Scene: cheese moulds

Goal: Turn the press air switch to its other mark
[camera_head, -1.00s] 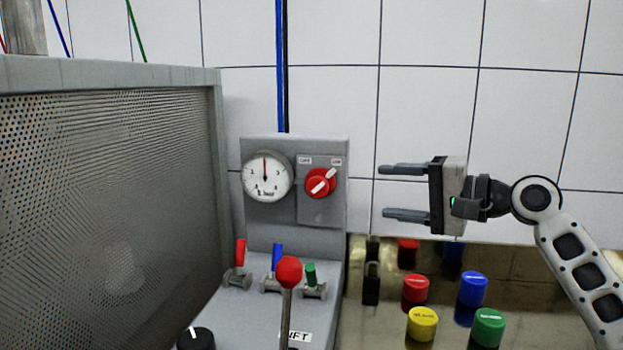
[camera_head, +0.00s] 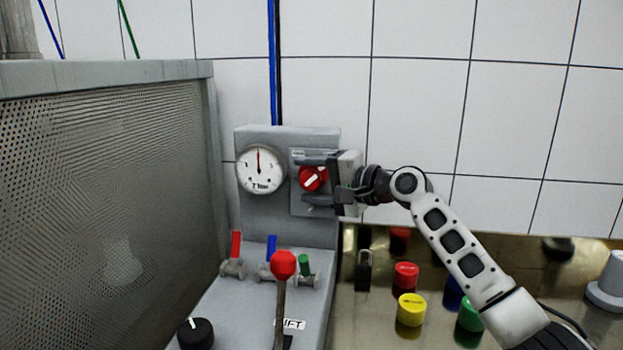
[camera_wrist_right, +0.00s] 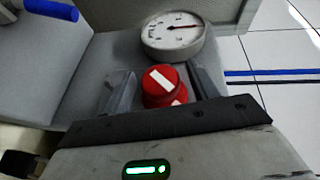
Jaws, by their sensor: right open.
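The press air switch is a red round knob (camera_head: 313,178) with a white bar, on a grey plate on the upright panel, right of a dial gauge (camera_head: 261,170). In the head view its white bar slants up to the right. My right gripper (camera_head: 310,180) is open, with one finger above the knob and one below. In the right wrist view the knob (camera_wrist_right: 163,86) lies between the two fingers (camera_wrist_right: 160,92), with a gap visible at least on the right side. Whether a finger touches it I cannot tell. The right-hand mark label is hidden by the gripper. My left gripper is not in view.
Below the panel stand red (camera_head: 236,245), blue (camera_head: 271,250) and green (camera_head: 304,265) valve handles and a red-knobbed lever (camera_head: 283,265). A padlock (camera_head: 363,270) and several coloured caps, one yellow (camera_head: 411,309), stand at right. A perforated grey cabinet (camera_head: 110,200) fills the left.

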